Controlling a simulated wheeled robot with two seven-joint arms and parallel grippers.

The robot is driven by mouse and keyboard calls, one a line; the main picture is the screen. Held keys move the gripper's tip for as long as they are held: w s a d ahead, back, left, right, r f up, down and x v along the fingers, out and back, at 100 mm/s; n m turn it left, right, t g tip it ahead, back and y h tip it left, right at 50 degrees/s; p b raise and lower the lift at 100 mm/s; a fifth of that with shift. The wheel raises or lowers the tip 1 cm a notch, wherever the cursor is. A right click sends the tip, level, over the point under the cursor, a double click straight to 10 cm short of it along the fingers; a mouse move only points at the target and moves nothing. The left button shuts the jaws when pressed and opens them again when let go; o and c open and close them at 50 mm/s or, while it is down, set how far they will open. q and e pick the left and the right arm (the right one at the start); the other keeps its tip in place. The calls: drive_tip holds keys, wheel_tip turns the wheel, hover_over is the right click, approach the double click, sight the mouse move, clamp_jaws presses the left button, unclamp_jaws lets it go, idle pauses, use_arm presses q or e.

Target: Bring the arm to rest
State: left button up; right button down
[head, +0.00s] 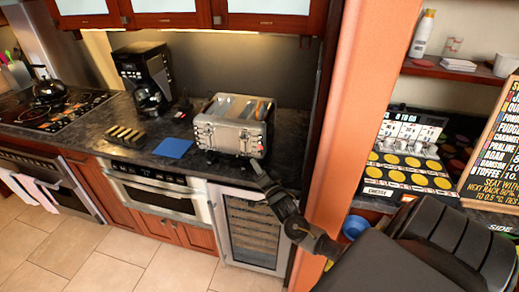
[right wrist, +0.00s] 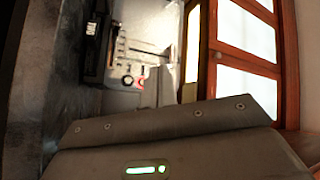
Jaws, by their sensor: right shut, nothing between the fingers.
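My right arm comes in from the lower right of the head view. Its gripper (head: 257,167) is shut and empty, just in front of the counter's edge by the silver toaster (head: 228,136). I cannot tell whether it touches the toaster. The microwave drawer (head: 158,196) under the counter looks shut. In the right wrist view, my grey gripper body fills the lower part and the fingertips do not show clearly. A panel with a lever and knobs (right wrist: 130,70) shows beyond it. My left gripper is out of view.
The counter (head: 200,168) holds a coffee maker (head: 143,75), a blue square (head: 173,148) and a rack-like item (head: 125,134). A wine cooler (head: 252,232) stands below the toaster. An orange pillar (head: 345,110) rises beside my arm. Tiled floor (head: 130,262) is clear at lower left.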

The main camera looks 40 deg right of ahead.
drive_tip(key=shift+f, duration=0.1)
idle(0.6)
drive_tip(key=s+a+f+n+g+y, duration=0.3)
drive_tip(key=s+a+f+n+g, duration=0.4)
drive_tip(key=s+a+f, duration=0.4)
drive_tip(key=s+a+n+g+y, duration=0.1)
drive_tip(key=s+a+n+g, duration=0.35)
drive_tip(key=s, duration=0.65)
drive_tip(key=s+a+n+g, duration=0.4)
drive_tip(key=s+a+g, duration=0.1)
drive_tip(key=s, duration=0.7)
wheel_tip(320, 180, down, 30)
drive_tip(key=g+b, duration=0.2)
drive_tip(key=b, duration=0.2)
drive_tip(key=s+d+f+b, duration=0.3)
drive_tip(key=s+f, duration=1.4)
drive_tip(key=f, duration=0.1)
drive_tip(key=shift+d+f+n+g, duration=0.15)
drive_tip(key=shift+f+n+g, duration=0.15)
drive_tip(key=shift+n+g, duration=0.05)
